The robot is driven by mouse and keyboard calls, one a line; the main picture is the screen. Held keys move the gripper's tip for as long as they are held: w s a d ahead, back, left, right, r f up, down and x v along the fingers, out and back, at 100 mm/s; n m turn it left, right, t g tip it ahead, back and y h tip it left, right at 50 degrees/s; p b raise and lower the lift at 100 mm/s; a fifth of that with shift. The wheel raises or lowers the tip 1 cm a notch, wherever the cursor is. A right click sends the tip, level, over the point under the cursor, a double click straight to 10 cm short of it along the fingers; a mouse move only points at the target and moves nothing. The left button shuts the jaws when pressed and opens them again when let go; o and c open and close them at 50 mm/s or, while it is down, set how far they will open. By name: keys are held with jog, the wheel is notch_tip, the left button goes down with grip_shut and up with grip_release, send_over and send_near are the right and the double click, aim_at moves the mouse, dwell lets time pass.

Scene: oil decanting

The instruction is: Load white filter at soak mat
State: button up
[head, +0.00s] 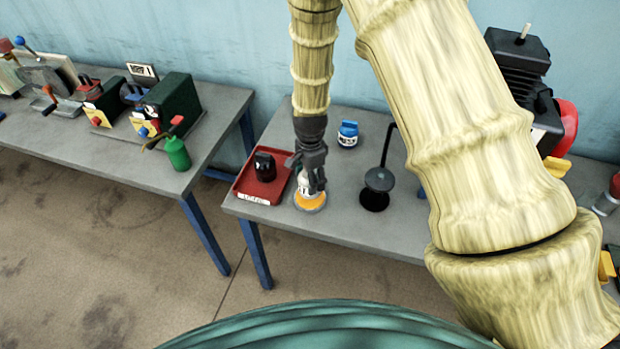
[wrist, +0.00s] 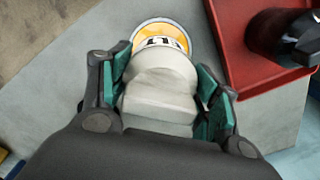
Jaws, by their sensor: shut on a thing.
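The white filter (wrist: 160,100) is held between the green pads of my gripper (wrist: 164,82) in the wrist view; it has black marks near its far end. In the head view my gripper (head: 308,172) points down over the front left part of the middle table, and a little of the filter shows below the fingers. Directly under it is a round orange-yellow mat with a pale rim (head: 310,204), which I take as the soak mat; it also shows past the filter in the wrist view (wrist: 160,24). I cannot tell whether filter and mat touch.
A red tray (head: 247,187) with a black-topped item (head: 265,165) stands close left of the mat. A blue-and-white jar (head: 347,133) stands behind, and a black stand (head: 378,182) to the right. The left table (head: 140,155) holds a green bottle (head: 178,153) and green boxes.

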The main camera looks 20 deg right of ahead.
jog(key=shift+r+p, duration=1.2)
jog(key=shift+r, duration=0.8)
